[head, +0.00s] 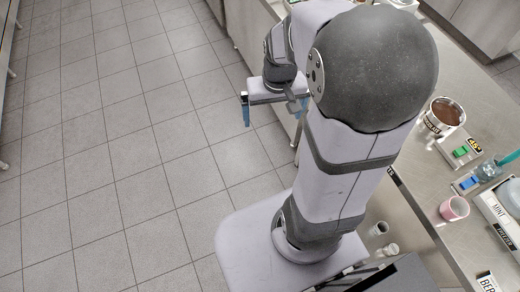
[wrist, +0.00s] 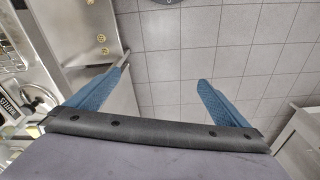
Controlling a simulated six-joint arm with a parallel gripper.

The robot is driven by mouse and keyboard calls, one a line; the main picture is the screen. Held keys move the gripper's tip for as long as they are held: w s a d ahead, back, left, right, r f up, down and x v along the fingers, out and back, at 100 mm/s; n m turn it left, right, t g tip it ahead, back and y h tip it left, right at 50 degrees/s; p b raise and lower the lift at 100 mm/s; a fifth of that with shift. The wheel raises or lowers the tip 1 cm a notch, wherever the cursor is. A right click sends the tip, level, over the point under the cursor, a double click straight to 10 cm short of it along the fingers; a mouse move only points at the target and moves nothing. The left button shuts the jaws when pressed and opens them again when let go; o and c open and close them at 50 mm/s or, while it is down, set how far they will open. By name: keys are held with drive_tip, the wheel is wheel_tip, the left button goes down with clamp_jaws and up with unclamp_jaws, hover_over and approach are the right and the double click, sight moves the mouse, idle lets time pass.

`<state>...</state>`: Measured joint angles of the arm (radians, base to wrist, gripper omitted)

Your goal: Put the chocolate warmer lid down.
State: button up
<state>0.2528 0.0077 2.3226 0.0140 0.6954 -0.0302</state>
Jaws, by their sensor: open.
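My gripper (head: 272,108) is open and empty, held out over the tiled floor to the left of the counter. In the wrist view its two blue fingers (wrist: 163,84) stand wide apart with only floor between them. The chocolate warmer (head: 445,113), a metal pot with brown chocolate inside, stands uncovered on the counter at the right, well away from my gripper. I cannot make out the warmer's lid in either view. My arm hides part of the counter.
The steel counter (head: 418,192) runs along the right. It bears a pink cup (head: 454,208), a box with a green switch (head: 460,152), a blue-switched box (head: 467,184) and a "MINT" label (head: 496,211). The tiled floor (head: 110,150) at left is clear.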

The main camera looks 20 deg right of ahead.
drive_tip(key=s+a+f+n+g, duration=0.1)
drive_tip(key=s+a+f+n, duration=0.1)
drive_tip(key=s+a, duration=0.5)
drive_tip(key=shift+s+a+n, duration=0.25)
drive_tip(key=shift+s+n, duration=0.05)
drive_tip(key=shift+s, duration=0.3)
